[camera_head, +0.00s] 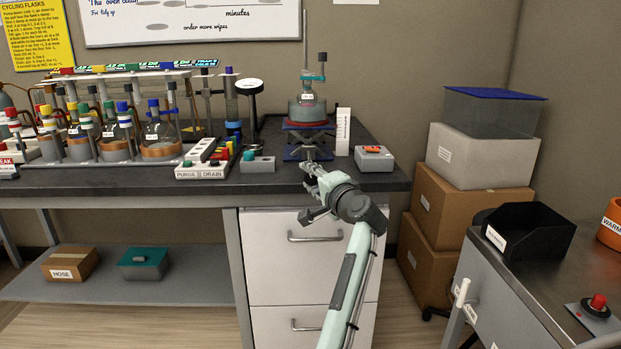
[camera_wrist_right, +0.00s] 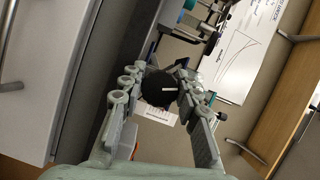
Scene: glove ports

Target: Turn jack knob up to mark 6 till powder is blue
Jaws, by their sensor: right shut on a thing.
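The lab jack (camera_head: 307,153) stands near the front edge of the dark bench, with blue plates and crossed legs. A glass flask (camera_head: 307,109) sits above it, with a reddish band at its base. I cannot tell the powder's colour. A white upright scale (camera_head: 342,131) stands right of the jack; its marks are too small to read. My right gripper (camera_head: 312,176) reaches the front of the jack. In the right wrist view the black round jack knob (camera_wrist_right: 158,88) lies between the fingers of my right gripper (camera_wrist_right: 160,92), which is shut on it. My left gripper is not in view.
A small grey box with an orange button (camera_head: 374,158) is right of the scale. A purge and drain switch strip (camera_head: 204,160) and a grey-teal block (camera_head: 257,162) are to the left. Racked flasks (camera_head: 160,131) fill the left bench. Drawers (camera_head: 310,256) are below.

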